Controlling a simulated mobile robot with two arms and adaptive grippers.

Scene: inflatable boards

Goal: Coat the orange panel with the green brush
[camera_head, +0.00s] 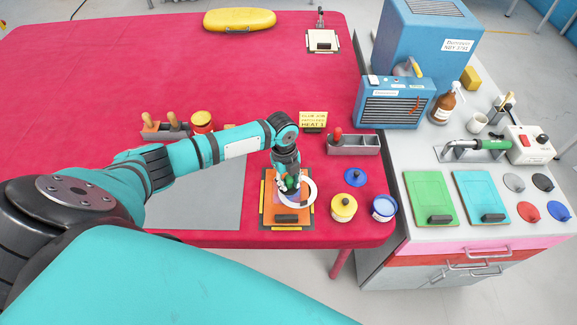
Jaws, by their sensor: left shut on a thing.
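The orange panel (297,216) lies at the front right of the red table, on a dark base with yellow strips along its sides. A dark block sits on its front part, and a purplish patch shows partly under my gripper. My left gripper (290,187) is over the back part of the panel, shut on the green brush (291,181). Only a bit of green shows between the fingers. The bristles are hidden, so I cannot tell whether they touch the panel. A white ring shows around the gripper. My right gripper is not in view.
A yellow-lidded jar (343,207), a blue jar (384,208) and a blue lid (355,177) stand right of the panel. A grey tray (354,145) with a red-handled tool is behind. Green (431,197) and blue (481,196) panels lie on the right counter.

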